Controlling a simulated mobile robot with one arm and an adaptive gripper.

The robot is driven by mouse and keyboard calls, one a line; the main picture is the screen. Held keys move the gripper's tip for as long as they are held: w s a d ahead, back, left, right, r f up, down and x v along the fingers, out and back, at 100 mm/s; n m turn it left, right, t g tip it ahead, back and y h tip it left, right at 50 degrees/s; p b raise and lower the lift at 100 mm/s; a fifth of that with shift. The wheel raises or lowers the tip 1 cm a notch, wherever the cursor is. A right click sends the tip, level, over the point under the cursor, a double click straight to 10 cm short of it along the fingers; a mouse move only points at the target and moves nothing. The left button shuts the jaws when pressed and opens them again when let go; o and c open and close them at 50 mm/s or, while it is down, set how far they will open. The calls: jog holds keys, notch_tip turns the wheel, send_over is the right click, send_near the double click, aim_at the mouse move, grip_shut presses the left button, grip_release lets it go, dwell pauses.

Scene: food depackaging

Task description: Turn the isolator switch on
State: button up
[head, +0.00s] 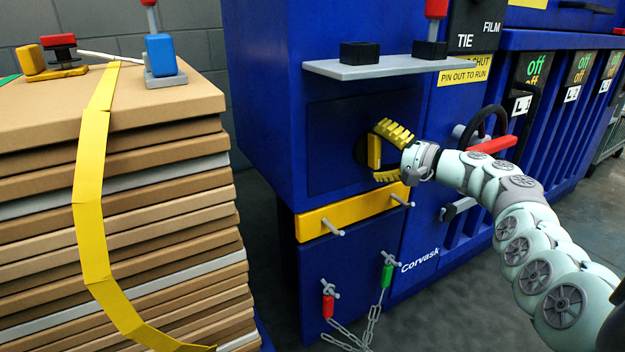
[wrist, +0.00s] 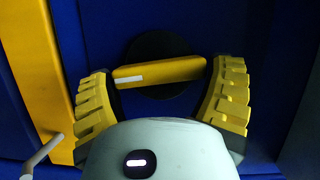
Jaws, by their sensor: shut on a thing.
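The isolator switch has a yellow bar handle (head: 374,152) on a round black base on the blue cabinet front. In the wrist view the handle (wrist: 160,73) lies nearly level across the black base (wrist: 157,48), with a white mark near its left end. In the head view it stands about upright. My gripper (head: 381,150) reaches in from the right, its yellow ribbed fingers above and below the handle. In the wrist view my gripper (wrist: 163,78) has one finger at each end of the handle, shut on it. The fingers hide part of the base.
A grey shelf (head: 390,68) with black blocks juts out above the switch. A yellow bar (head: 352,213) with pegs lies below it. A black handwheel and red lever (head: 490,146) sit to the right. Stacked cardboard (head: 120,200) stands at left. Chained red and green pins hang below.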

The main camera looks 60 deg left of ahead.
jog(key=shift+f+m+y, duration=0.15)
jog(key=shift+m+y, duration=0.15)
jog(key=shift+m, duration=0.2)
dwell(0.3)
jog(key=o, duration=0.9)
jog(key=shift+o, duration=0.2)
jog(key=v, duration=1.2)
jog(key=shift+w, duration=0.1)
